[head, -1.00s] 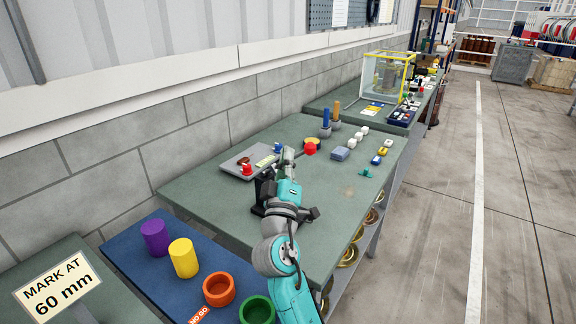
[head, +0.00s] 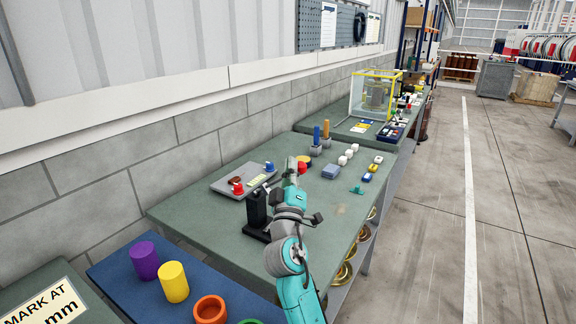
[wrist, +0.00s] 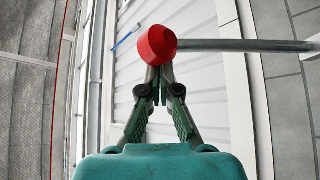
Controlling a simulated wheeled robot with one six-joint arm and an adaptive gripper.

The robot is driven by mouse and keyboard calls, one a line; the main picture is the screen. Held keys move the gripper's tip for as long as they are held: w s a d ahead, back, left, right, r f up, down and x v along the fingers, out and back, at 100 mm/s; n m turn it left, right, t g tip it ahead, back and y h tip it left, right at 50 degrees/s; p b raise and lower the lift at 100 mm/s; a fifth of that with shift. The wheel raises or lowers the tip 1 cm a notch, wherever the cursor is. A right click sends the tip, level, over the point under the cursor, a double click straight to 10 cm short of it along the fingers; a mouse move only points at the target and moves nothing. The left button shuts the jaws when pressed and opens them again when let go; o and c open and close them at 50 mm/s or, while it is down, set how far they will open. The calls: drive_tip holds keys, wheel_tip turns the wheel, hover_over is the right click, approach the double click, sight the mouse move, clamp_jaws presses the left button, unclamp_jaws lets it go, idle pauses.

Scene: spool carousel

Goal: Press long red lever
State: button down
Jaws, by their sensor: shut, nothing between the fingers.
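The long red lever shows in the wrist view as a red knob (wrist: 156,45) on a straight grey rod that runs off to the right. In the head view the knob (head: 302,167) is a small red ball just right of my fingertips. A black upright post (head: 257,210) stands on the bench just left of my arm; the rod between is mostly hidden by my gripper. My gripper (head: 289,168) is shut and empty. In the wrist view its closed fingertips (wrist: 157,84) meet the knob's lower edge in the picture; I cannot tell whether they touch it.
A grey panel (head: 228,187) with red and blue knobs lies left on the green bench. Behind stand blue and orange posts (head: 317,135), and white and blue blocks (head: 331,172). Coloured cylinders (head: 173,282) stand on a blue mat in front. Open floor (head: 420,230) lies right.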

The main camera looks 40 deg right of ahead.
drive_tip(key=s+d+f, duration=0.2)
drive_tip(key=s+f, duration=0.3)
drive_tip(key=f, duration=0.4)
idle(0.6)
drive_tip(key=shift+a+f, duration=0.15)
drive_tip(key=v, duration=0.7)
idle(0.3)
drive_tip(key=shift+s+a, duration=0.1)
idle(1.0)
